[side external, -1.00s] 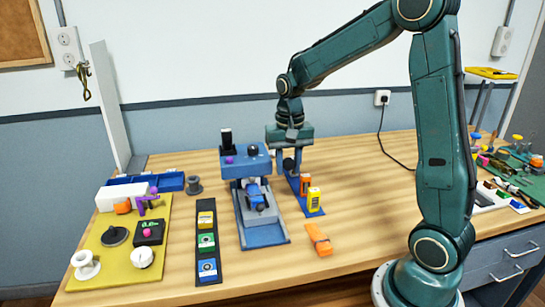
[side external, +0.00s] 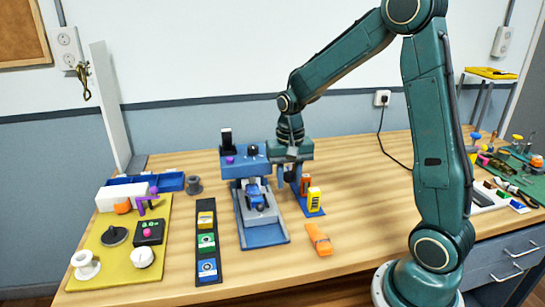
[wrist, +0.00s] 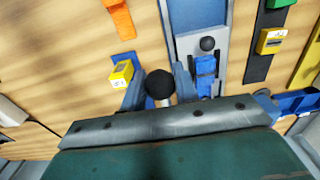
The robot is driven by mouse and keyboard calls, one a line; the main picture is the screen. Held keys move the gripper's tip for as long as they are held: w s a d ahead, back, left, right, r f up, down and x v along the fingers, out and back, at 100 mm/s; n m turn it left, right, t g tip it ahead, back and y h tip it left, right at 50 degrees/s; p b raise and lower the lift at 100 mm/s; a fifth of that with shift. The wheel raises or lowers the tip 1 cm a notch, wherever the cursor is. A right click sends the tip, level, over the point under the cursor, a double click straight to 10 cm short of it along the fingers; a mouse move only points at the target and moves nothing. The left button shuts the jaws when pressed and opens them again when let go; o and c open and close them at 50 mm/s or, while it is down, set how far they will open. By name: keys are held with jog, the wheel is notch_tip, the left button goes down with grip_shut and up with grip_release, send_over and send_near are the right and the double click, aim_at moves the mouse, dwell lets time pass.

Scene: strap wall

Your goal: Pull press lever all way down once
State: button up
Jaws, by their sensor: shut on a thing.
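The blue and grey press stands mid-table in the side view, with a blue head (side external: 244,162) above a long base (side external: 264,234). A blue part (side external: 257,196) sits on its grey bed. My gripper (side external: 292,178) points down just right of the press head. In the wrist view the black ball knob of the lever (wrist: 160,84) sits between my two fingers, which are shut on it. A short metal shaft shows beside the knob. My gripper hides most of the lever in the side view.
A blue strip (side external: 313,210) with orange and yellow blocks lies right of the press. An orange block (side external: 318,240) lies nearer the front. A black strip with colored blocks (side external: 207,258) and a yellow board (side external: 105,265) are to the left. Open table lies front right.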

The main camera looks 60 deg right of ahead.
jog(key=shift+f, duration=1.6)
jog(key=shift+f, duration=0.15)
jog(key=shift+d+f, duration=0.1)
jog(key=shift+f, duration=1.1)
